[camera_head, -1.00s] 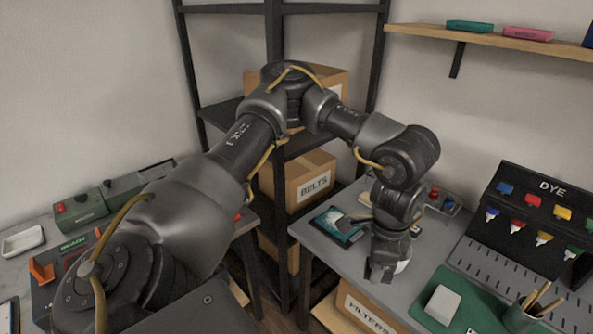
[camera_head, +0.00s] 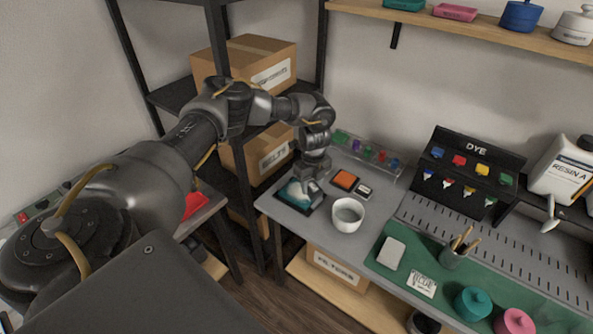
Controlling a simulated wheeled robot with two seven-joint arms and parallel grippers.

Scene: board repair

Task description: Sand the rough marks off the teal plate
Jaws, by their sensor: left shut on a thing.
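The teal plate (camera_head: 289,190) lies in a dark tray or mat near the left edge of the grey bench, with paler patches on its surface. My left gripper (camera_head: 309,186) is over the right part of the plate, pointing down. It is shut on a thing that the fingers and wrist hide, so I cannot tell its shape. I cannot tell whether that thing touches the plate. An orange pad (camera_head: 346,179) and a small grey and white block (camera_head: 364,189) lie just right of the gripper. My right gripper is not in view.
A white bowl (camera_head: 347,215) stands close to the right of the plate. A rack of coloured bottles (camera_head: 367,151) stands behind. The dye stand (camera_head: 470,166), green mat (camera_head: 398,281) and pencil cup (camera_head: 455,254) are further right. A dark shelf (camera_head: 235,120) with boxes stands left.

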